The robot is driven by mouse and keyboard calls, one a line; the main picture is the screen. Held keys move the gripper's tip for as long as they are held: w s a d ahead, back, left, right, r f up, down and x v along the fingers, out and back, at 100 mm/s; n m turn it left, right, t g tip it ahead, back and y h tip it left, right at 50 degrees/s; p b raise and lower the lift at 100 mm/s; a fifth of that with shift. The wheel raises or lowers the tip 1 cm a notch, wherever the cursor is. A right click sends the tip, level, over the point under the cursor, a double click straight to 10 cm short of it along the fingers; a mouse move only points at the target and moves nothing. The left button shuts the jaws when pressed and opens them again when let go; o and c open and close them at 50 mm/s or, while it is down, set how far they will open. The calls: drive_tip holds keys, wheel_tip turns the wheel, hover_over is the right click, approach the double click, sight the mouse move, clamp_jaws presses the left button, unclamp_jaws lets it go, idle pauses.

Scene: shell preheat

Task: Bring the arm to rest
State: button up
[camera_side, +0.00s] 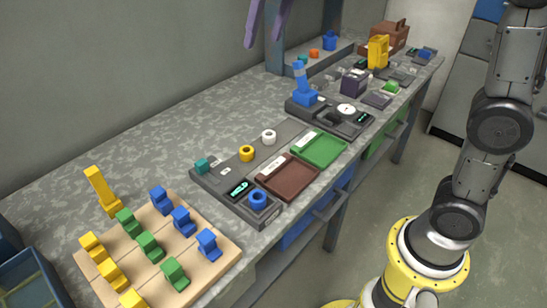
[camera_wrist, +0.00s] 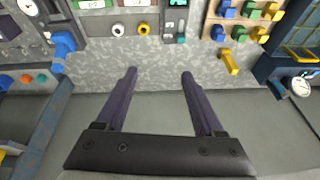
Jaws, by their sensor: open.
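My gripper (camera_side: 265,22) shows at the top edge of the side view, with its purple fingers pointing down above the back of the workbench. In the wrist view my gripper (camera_wrist: 159,74) has its two purple fingers wide apart with nothing between them. Bare speckled worktop and grey wall lie behind the fingers there. The fingers touch nothing that I can see. The rest of the gripper is out of the side view.
A wooden board (camera_side: 105,284) with several coloured blocks sits at the near end. A grey station with rings, a brown tray (camera_side: 288,178) and a green tray (camera_side: 320,149) lie mid-bench. A blue bin (camera_side: 35,280) is lower left.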

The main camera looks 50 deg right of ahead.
drive_tip(key=s+d+t, duration=0.1)
drive_tip(key=s+d, duration=0.2)
drive_tip(key=s, duration=0.8)
drive_tip(key=s+d+f+n, duration=0.1)
drive_tip(key=s+f, duration=1.3)
drive_tip(key=shift+d+t, duration=0.2)
drive_tip(key=shift+t, duration=0.2)
